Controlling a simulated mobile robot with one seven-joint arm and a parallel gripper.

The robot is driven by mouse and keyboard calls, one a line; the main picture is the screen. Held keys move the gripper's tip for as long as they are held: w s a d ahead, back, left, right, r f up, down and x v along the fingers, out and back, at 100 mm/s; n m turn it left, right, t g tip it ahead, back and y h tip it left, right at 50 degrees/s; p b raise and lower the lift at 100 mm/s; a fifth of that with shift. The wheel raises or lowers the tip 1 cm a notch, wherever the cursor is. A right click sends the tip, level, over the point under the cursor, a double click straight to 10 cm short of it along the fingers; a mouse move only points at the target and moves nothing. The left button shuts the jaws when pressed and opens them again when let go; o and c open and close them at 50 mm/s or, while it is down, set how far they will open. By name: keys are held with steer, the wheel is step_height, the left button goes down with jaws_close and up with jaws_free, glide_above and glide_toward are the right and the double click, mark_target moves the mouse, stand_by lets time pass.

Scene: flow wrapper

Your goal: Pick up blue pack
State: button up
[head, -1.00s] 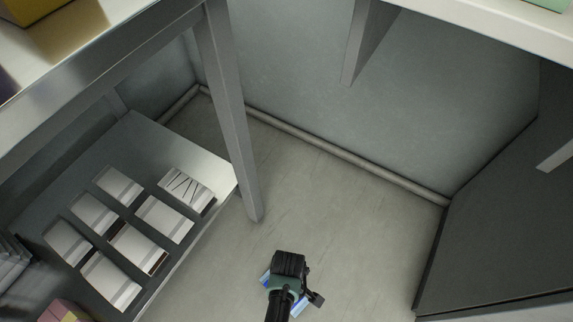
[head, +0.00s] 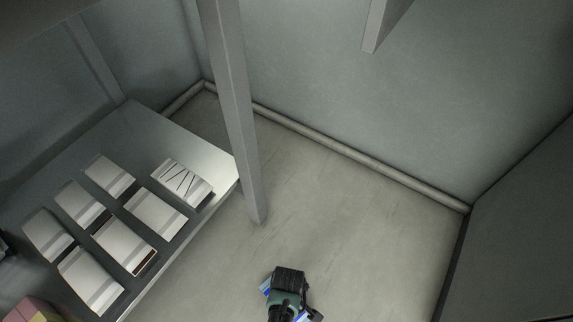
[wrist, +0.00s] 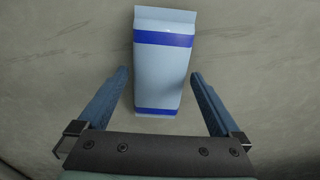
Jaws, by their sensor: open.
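The blue pack (wrist: 163,72) is pale blue with two darker blue bands and lies on the grey floor in the wrist view. My gripper (wrist: 159,82) is open, with one finger on each side of the pack's near end. A gap shows between each finger and the pack, and how far above it the fingers are is hard to tell. In the head view my gripper (head: 287,292) is low at the bottom centre, over the floor. It hides most of the pack there, with bits of blue showing beside it.
A low metal shelf (head: 205,153) with several white packs stands at the left. A grey post (head: 236,130) rises beside it. A pipe (head: 340,153) runs along the wall base, and a dark panel stands at the right. The floor (head: 340,215) between is clear.

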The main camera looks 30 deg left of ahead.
steer(key=shift+f, duration=0.45)
steer(key=shift+r, duration=0.1)
